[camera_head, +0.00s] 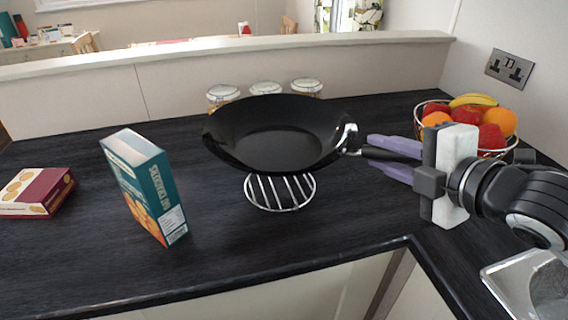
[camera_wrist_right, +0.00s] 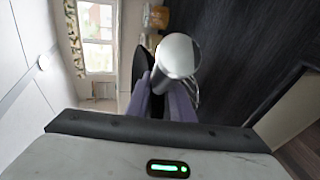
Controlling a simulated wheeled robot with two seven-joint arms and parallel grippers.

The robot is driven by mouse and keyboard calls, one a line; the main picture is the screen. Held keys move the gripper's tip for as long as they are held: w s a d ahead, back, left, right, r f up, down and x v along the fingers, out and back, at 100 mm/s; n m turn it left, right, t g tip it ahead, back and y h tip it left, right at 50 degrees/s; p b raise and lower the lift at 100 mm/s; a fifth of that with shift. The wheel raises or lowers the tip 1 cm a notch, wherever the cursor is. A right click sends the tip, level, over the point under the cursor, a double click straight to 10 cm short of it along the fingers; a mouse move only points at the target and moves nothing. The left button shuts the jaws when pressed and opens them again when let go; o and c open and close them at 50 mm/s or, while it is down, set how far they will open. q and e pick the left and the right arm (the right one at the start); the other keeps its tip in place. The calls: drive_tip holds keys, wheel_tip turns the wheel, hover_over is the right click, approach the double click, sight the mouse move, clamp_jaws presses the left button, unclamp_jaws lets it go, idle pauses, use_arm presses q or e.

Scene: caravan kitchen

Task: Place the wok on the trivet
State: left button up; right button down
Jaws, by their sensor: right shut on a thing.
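The black wok (camera_head: 275,135) is held up by its handle, and in the head view it shows above and behind the round wire trivet (camera_head: 279,192). The trivet stands on the dark worktop, its top partly hidden by the wok. There seems to be a gap between the wok's underside and the trivet. My right gripper (camera_head: 393,156), with purple fingers, is shut on the wok's handle from the right. In the right wrist view, the silver handle end (camera_wrist_right: 178,56) shows between the purple fingers, and a dark strip of the wok (camera_wrist_right: 140,65) shows beyond. My left gripper is out of view.
A teal box (camera_head: 147,187) stands upright left of the trivet, and a maroon box (camera_head: 36,192) lies farther left. Several lidded jars (camera_head: 265,88) stand behind the wok. A fruit basket (camera_head: 468,125) is behind my right gripper. A sink (camera_head: 530,286) is at the lower right.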

drive_tip(key=shift+w+a+r, duration=0.1)
drive_tip(key=shift+w+r, duration=0.15)
drive_tip(key=shift+w, duration=0.15)
drive_tip(key=shift+s+f+b, duration=0.15)
drive_tip(key=shift+f+b, duration=0.6)
drive_tip(key=shift+f, duration=4.15)
drive_tip(key=c, duration=1.8)
unclamp_jaws()
drive_tip(key=shift+f, duration=0.3)
drive_tip(key=shift+o, duration=1.3)
drive_tip(key=shift+s, duration=0.1)
